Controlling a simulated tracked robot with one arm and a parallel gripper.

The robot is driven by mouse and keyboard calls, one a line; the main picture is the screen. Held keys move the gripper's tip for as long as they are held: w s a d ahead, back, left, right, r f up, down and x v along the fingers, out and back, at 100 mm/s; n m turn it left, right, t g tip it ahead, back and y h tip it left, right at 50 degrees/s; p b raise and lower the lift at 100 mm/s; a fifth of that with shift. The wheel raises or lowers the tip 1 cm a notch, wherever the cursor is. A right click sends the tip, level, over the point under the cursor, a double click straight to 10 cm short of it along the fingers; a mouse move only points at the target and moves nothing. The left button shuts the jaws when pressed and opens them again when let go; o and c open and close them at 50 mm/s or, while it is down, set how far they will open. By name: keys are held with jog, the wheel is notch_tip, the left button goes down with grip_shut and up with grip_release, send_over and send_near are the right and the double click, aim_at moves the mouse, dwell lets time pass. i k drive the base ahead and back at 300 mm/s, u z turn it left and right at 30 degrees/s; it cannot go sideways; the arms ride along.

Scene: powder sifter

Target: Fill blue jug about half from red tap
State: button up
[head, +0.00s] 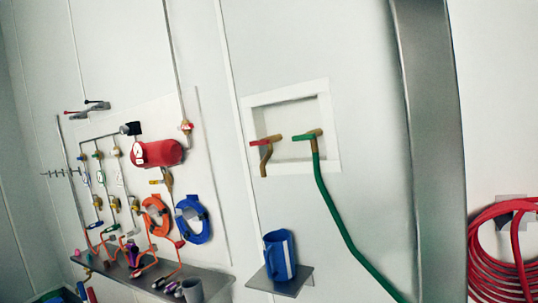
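No water shows at the spout. My gripper is not in view.
A green-handled tap (308,136) beside the red one feeds a green hose (341,222) running down right. A metal post (430,130) and red hose coil (490,250) stand right.

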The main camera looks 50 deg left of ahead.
aim_at(266, 140)
jog(key=z, duration=2.25)
jog(key=k, duration=1.85)
jog(key=u, duration=2.25)
jog(key=i, duration=1)
jog(key=u, duration=0.1)
